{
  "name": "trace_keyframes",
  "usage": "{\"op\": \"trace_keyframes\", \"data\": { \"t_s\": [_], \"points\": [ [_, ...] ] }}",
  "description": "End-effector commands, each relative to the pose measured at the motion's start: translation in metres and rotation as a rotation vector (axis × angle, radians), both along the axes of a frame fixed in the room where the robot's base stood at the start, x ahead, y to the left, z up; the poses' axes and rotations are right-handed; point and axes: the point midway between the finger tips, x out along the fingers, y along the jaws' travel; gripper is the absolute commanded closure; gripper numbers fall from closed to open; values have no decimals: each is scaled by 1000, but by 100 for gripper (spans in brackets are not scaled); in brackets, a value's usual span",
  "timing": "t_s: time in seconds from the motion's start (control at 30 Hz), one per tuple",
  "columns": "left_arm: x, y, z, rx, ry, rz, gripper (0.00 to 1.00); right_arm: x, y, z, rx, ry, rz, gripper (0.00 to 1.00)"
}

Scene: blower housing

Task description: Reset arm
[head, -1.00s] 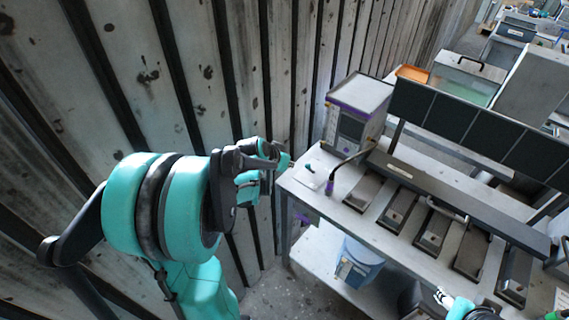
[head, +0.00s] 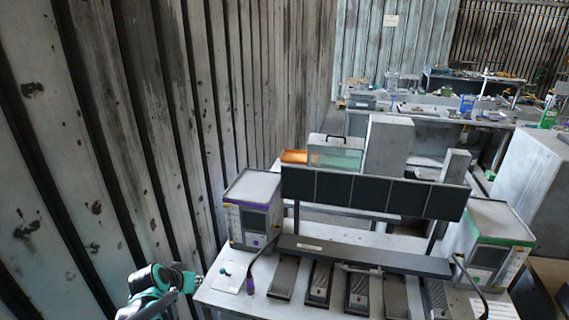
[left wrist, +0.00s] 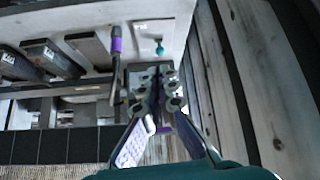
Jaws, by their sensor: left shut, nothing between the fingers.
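My left gripper (head: 178,284) shows at the lower left of the head view, beside the left front corner of the workbench and near the plank wall. In the left wrist view its two fingers (left wrist: 157,85) come together at the tips, shut with nothing between them. The bench (head: 220,292) lies to the right of the gripper, with a purple-handled tool (head: 250,284) and a small teal knob on a white plate (head: 228,278) close by. The knob (left wrist: 160,47) and the purple handle (left wrist: 116,42) also show in the left wrist view. My right gripper is out of view.
A purple-trimmed box (head: 252,212) stands at the bench's left end and a green-trimmed box (head: 492,245) at its right. Several dark trays lie between them below a black panel (head: 370,192). The plank wall (head: 130,150) closes off the left side.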

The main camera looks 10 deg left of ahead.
Motion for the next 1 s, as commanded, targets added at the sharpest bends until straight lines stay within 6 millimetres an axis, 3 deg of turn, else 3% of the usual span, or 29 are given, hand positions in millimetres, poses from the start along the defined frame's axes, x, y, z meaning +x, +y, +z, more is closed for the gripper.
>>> {"op": "trace_keyframes", "data": {
  "t_s": [0.17,0.3,0.5,0.73,1.0],
  "points": [
    [-24,-45,-4,4,25,-20,100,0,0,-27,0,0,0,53],
    [-64,-95,-13,13,54,-38,100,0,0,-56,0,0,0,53],
    [-126,-145,-36,34,77,-53,100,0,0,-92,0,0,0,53],
    [-169,-167,-59,50,83,-60,100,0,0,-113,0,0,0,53],
    [-176,-170,-62,55,82,-59,100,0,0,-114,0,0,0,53]
  ]
}}
